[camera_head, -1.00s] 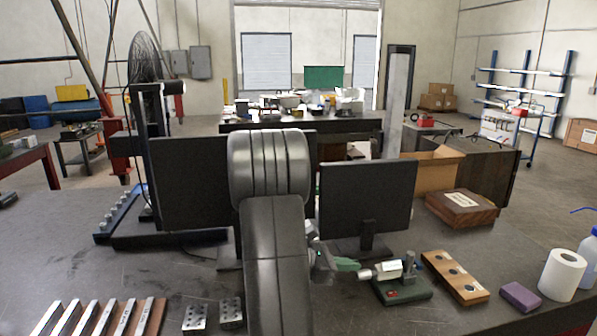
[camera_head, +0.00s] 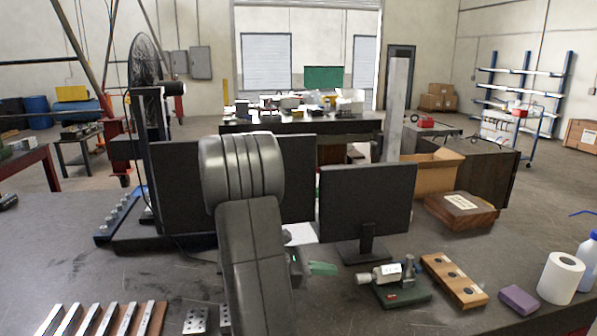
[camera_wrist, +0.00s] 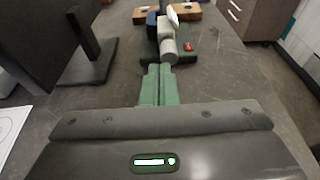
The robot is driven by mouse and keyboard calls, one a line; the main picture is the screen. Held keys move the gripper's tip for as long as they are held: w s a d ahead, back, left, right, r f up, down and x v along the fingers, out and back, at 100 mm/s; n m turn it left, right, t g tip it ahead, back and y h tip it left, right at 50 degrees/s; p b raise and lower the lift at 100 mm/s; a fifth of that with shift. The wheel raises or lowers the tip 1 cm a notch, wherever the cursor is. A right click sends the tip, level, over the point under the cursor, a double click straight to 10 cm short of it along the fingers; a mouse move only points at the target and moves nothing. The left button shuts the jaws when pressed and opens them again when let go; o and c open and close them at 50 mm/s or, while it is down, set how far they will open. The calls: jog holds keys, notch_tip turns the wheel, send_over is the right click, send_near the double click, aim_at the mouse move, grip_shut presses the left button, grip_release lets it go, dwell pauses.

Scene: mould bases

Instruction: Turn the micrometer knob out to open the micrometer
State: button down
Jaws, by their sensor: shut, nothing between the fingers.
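The micrometer (camera_head: 388,272) sits in a green stand (camera_head: 402,292) on the dark table, right of my arm. Its knob (camera_head: 364,277) points left, towards my gripper. In the wrist view the knob (camera_wrist: 168,46) shows just beyond my fingertips, with the micrometer's body (camera_wrist: 164,27) behind it. My gripper (camera_head: 322,268) has green fingers and is shut and empty. Its fingers lie together in the wrist view (camera_wrist: 158,72). In the head view a clear gap shows between the fingertips and the knob.
A monitor (camera_head: 367,203) stands behind the micrometer. A wooden block with round inserts (camera_head: 453,281) lies to its right, then a purple block (camera_head: 519,299) and a paper roll (camera_head: 561,277). Metal bars (camera_head: 110,318) lie at the front left. The table in front of the stand is clear.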

aim_at(363, 278)
jog(key=shift+s+f+b, duration=0.1)
jog(key=shift+f+b, duration=0.1)
jog(key=shift+b, duration=0.35)
jog(key=shift+s+a+f+b, duration=0.2)
jog(key=shift+s+b, duration=0.35)
jog(key=shift+b, duration=0.7)
jog(key=shift+s+b, duration=0.45)
jog(key=shift+b, duration=0.35)
jog(key=shift+s+d+r, duration=0.1)
jog(key=shift+s, duration=0.1)
jog(key=shift+w+d+r+b, duration=0.1)
jog(key=shift+w+d+b, duration=0.1)
jog(key=shift+d, duration=0.9)
jog(key=shift+w+d+f+b, duration=0.15)
jog(key=shift+w+d, duration=0.1)
jog(key=shift+d, duration=0.85)
jog(key=shift+w+d+r+b, duration=0.15)
jog(key=shift+w+d+b, duration=0.05)
jog(key=shift+d, duration=0.9)
jog(key=shift+w+f, duration=0.1)
jog(key=shift+f, duration=0.1)
